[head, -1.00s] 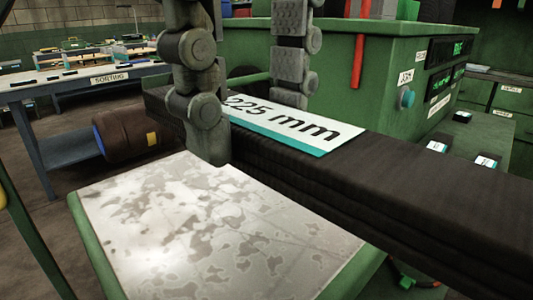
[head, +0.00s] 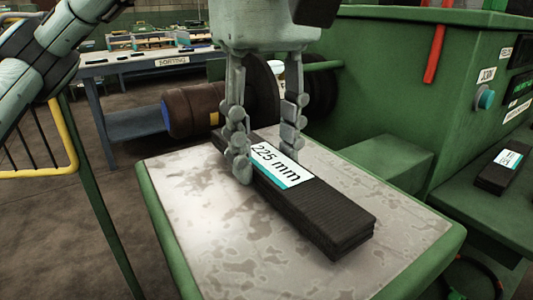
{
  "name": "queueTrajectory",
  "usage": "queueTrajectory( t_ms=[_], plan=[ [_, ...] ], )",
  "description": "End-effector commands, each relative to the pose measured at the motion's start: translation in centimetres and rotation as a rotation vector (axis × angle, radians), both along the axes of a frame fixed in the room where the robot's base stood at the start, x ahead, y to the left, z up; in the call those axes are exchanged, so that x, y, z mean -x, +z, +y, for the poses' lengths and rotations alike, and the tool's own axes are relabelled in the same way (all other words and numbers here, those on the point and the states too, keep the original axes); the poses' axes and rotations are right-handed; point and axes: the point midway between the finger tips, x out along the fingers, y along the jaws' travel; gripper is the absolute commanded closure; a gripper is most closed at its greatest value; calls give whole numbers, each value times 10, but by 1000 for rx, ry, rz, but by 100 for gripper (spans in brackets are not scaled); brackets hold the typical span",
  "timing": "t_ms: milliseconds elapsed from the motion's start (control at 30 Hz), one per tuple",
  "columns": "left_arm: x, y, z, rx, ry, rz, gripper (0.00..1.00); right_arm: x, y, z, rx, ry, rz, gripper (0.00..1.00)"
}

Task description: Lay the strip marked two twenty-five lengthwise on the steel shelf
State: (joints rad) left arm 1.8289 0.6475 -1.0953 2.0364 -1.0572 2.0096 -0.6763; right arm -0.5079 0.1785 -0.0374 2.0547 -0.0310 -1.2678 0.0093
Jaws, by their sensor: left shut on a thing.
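The dark ribbed strip (head: 330,207) carries a white label reading 225 mm with a teal edge. It lies lengthwise along the steel shelf (head: 195,215), a worn, stained plate with a green frame. I cannot tell whether its underside touches the plate all along. My left gripper (head: 263,165) comes down from above and is shut on the strip, one finger on each long side near the label. The strip's far end is partly hidden behind the gripper. My right gripper is not in view.
A green machine (head: 410,90) with a teal button stands behind and right of the shelf. Another labelled strip (head: 503,168) lies on a green surface at right. A brown roll (head: 195,108) and a sorting table (head: 160,70) are behind left. The shelf's left part is bare.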

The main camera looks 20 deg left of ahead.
Motion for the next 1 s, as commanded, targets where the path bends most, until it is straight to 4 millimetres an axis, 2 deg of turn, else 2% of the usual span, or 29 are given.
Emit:
queueTrajectory(
  t_ms=[67, 467, 500, 667, 1000],
  plan=[
    [0, -7, 0, 1, 0, 0, 92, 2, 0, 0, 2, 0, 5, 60],
    [0, -10, 0, 1, 1, -2, 92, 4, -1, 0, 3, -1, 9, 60],
    [0, -10, 0, 1, 1, -2, 61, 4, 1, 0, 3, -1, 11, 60],
    [0, -10, 0, 1, 1, -2, 41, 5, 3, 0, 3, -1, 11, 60],
    [0, -7, 0, 1, 1, -2, 41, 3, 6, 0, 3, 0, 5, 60]
  ],
)
